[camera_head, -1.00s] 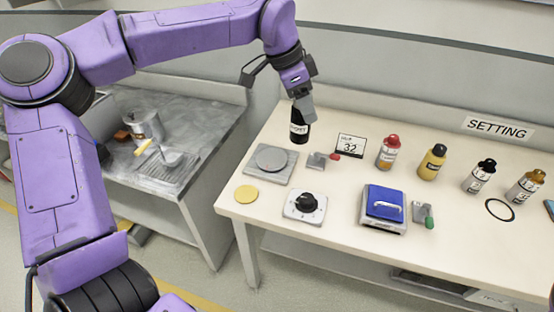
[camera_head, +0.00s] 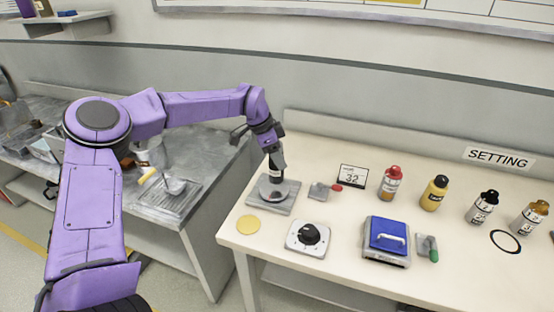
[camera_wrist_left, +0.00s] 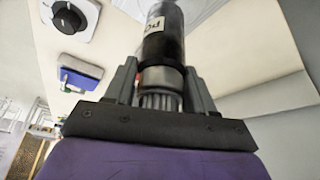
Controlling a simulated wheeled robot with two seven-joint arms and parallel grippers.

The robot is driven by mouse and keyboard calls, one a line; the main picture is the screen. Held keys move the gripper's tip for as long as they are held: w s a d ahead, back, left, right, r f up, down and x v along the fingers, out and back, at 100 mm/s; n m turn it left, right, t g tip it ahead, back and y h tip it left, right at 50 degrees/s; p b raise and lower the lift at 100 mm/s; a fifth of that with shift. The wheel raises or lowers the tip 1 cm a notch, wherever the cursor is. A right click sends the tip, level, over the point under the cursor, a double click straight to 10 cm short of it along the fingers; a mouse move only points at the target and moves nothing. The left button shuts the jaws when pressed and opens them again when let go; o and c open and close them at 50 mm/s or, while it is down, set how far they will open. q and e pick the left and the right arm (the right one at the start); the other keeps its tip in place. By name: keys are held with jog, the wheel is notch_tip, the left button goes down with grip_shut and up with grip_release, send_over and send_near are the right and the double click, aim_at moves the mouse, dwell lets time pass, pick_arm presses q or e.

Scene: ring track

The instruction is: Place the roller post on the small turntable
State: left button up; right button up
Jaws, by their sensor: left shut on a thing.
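The roller post (camera_head: 275,178) is a dark cylinder with a white label. My left gripper (camera_head: 277,160) is shut on it and holds it upright over the small turntable, a grey disc on a square grey plate (camera_head: 254,202). The post's lower end is at the disc; I cannot tell whether it touches. The post hides part of the disc. My right gripper is not in view.
A blue-topped block (camera_head: 387,238) and several bottles stand farther right.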

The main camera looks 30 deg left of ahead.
pick_arm(q)
jog(key=f+p, duration=0.1)
jog(key=f, duration=0.2)
jog(key=shift+w+a+f+p, duration=0.15)
jog(key=shift+a+f+p, duration=0.05)
jog(key=shift+a+p, duration=0.2)
jog(key=shift+f, duration=0.25)
jog(key=shift+d+f+b, duration=0.1)
jog(key=shift+f+b, duration=0.05)
jog(key=shift+b, duration=0.15)
jog(key=o, duration=1.2)
jog(key=shift+o, duration=0.2)
jog(key=shift+r, duration=0.25)
jog(key=b+v, duration=0.2)
jog(key=v, duration=1)
jog(key=shift+f, duration=0.1)
